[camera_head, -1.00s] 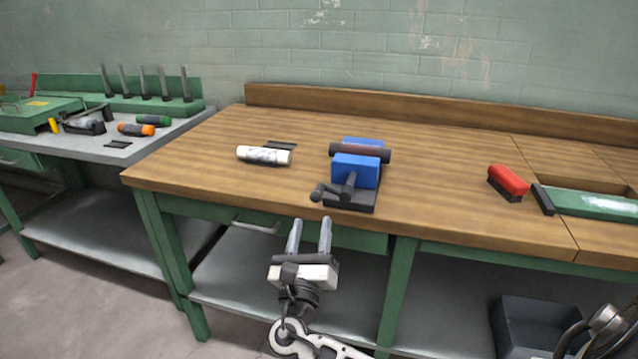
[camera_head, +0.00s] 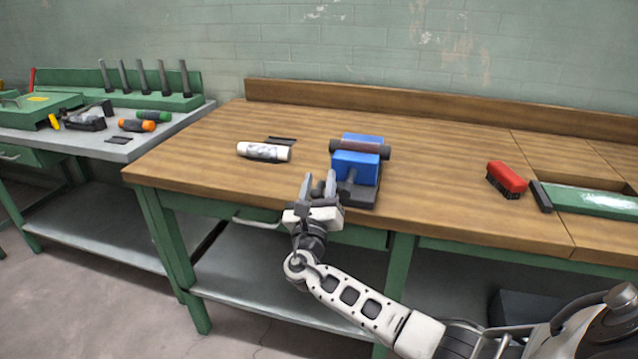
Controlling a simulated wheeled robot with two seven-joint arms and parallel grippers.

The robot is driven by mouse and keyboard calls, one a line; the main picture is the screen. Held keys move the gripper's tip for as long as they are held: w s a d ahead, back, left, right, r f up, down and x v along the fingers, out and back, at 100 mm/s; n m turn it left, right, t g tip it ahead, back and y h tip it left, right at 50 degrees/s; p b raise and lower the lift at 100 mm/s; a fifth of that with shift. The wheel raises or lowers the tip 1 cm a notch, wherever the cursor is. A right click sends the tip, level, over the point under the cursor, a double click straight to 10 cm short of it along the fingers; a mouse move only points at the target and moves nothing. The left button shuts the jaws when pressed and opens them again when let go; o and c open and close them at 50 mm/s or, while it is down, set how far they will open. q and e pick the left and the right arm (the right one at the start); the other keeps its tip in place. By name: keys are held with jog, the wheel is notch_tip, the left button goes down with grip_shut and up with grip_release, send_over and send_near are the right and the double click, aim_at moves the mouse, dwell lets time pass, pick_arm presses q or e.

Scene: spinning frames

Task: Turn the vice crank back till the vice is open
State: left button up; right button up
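The blue vice (camera_head: 357,165) stands on a dark base near the front edge of the wooden workbench. A dark brownish cylinder (camera_head: 360,148) lies across it at the jaws. The crank at the vice's front is mostly hidden behind my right gripper (camera_head: 319,183). The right gripper is at the bench's front edge, before the vice, with its two fingers apart and pointing up and away toward the crank. I cannot tell whether the fingers touch the crank or have its knob between them. My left gripper is out of view.
A white spray can or bottle (camera_head: 264,151) and a small dark flat piece (camera_head: 282,140) lie left of the vice. A red brush (camera_head: 507,179) and a green tray (camera_head: 595,202) are to the right. A grey side table (camera_head: 118,145) holds tools. The bench between vice and brush is clear.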

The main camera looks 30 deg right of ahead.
grip_shut()
jog(key=shift+n+t+y+p, duration=0.3)
jog(key=shift+n+p, duration=0.1)
jog(key=shift+p, duration=0.05)
jog(key=shift+a+f+n, duration=0.1)
jog(key=shift+f+n, duration=0.1)
jog(key=shift+n, duration=0.3)
jog(key=shift+f, duration=0.1)
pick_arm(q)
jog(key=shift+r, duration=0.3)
pick_arm(e)
jog(key=shift+o, duration=1.6)
grip_release()
jog(key=shift+w, duration=0.1)
pick_arm(q)
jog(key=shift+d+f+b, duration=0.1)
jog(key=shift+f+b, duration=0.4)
jog(key=shift+b, duration=0.5)
pick_arm(e)
jog(key=v, duration=1.6)
